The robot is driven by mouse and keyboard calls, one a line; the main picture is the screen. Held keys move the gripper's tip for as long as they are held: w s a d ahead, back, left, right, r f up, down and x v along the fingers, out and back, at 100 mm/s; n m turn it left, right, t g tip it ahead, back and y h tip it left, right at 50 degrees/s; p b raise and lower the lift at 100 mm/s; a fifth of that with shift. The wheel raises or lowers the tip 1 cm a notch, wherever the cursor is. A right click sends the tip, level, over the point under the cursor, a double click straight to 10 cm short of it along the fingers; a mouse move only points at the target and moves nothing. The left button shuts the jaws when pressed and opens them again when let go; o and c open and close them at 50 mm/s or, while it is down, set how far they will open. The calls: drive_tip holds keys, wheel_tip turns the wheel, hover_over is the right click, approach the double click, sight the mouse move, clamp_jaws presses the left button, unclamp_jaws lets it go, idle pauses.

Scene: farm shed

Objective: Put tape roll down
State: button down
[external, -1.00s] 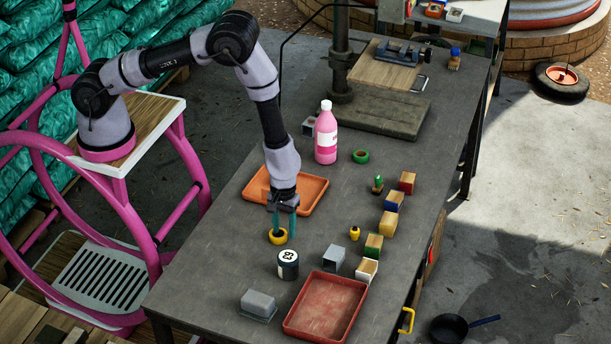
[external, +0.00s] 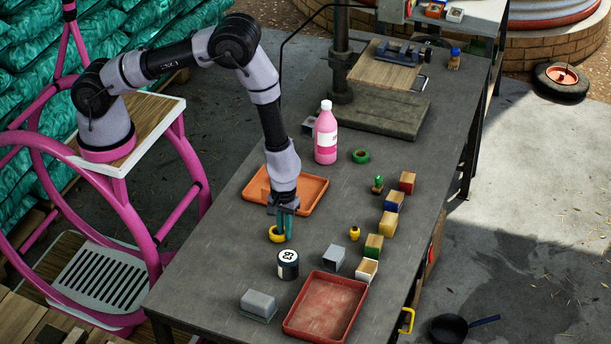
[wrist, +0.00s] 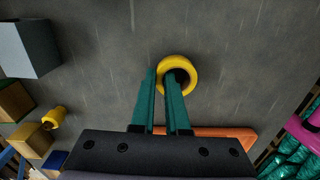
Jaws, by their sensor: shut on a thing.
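The yellow tape roll (external: 273,234) is at the table top, in front of the orange tray. In the wrist view the tape roll (wrist: 191,78) shows as a ring around one teal finger. My gripper (external: 285,237) points down and is shut on the roll's wall. In the wrist view my gripper (wrist: 163,78) has one finger in the roll's hole and one outside on the left. I cannot tell whether the roll touches the table or hangs just above it.
An orange tray (external: 314,192) lies close behind my gripper. A black-and-white tin (external: 288,270), a grey box (external: 334,258), a small yellow object (external: 354,233) and a red tray (external: 318,312) stand nearby. A pink bottle (external: 326,140) and green roll (external: 361,156) are farther back.

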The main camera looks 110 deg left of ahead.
wheel_tip(320, 180, up, 8)
drive_tip(key=s+a+r+m, duration=0.2)
drive_tip(key=s+a, duration=0.1)
drive_tip(key=a, duration=1.3)
drive_tip(key=f, duration=0.3)
drive_tip(key=a+f, duration=0.1)
drive_tip(key=f, duration=0.1)
drive_tip(key=shift+s+f, duration=0.1)
drive_tip(key=shift+f, duration=0.25)
drive_tip(key=shift+d+f, duration=0.1)
drive_tip(key=shift+f, duration=2.1)
drive_tip(key=shift+f, duration=0.1)
drive_tip(key=c, duration=0.9)
unclamp_jaws()
